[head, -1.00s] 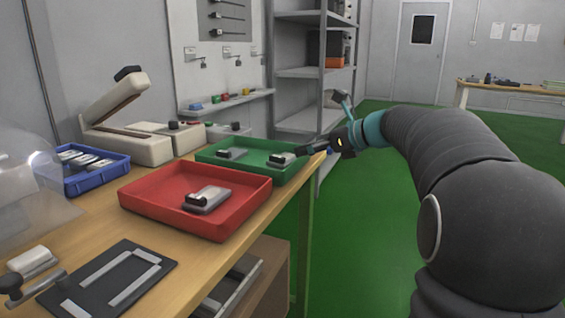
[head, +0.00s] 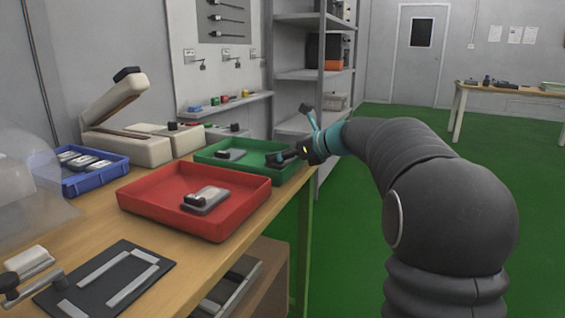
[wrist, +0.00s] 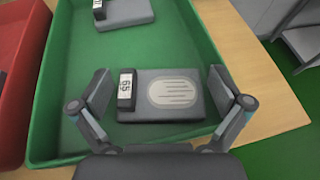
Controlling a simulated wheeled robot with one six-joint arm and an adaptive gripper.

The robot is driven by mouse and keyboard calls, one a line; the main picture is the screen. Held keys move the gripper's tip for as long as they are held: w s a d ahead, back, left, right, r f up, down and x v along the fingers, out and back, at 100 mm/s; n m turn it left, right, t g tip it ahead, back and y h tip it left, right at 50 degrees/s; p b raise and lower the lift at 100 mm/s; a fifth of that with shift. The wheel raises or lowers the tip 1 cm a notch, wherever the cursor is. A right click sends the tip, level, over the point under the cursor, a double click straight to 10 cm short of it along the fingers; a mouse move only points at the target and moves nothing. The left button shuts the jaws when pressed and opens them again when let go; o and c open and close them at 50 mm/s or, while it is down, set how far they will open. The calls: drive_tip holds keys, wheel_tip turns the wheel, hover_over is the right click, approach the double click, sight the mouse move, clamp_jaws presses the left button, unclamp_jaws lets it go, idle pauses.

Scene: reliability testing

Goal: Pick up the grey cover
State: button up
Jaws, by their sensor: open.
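A flat grey piece (wrist: 160,95) with a pale oval ribbed patch and a black numbered display at its left end lies in the green tray (wrist: 55,120). It is the likeliest grey cover, though I cannot tell for sure. My gripper (wrist: 161,88) is open, with one finger at each end of this piece; I see no clear contact. In the head view my gripper (head: 283,157) is over the right part of the green tray (head: 245,173) and hides most of that piece. A similar grey piece (wrist: 125,12) lies farther in; it also shows in the head view (head: 231,154).
A red tray (head: 160,212) holding another grey device (head: 206,200) stands in front of the green one. A blue crate (head: 90,184) and a beige hinged machine (head: 130,145) stand to the left and behind. The bench edge (wrist: 265,100) runs close right of the tray.

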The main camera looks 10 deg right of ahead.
drive_tip(key=shift+f, duration=0.3)
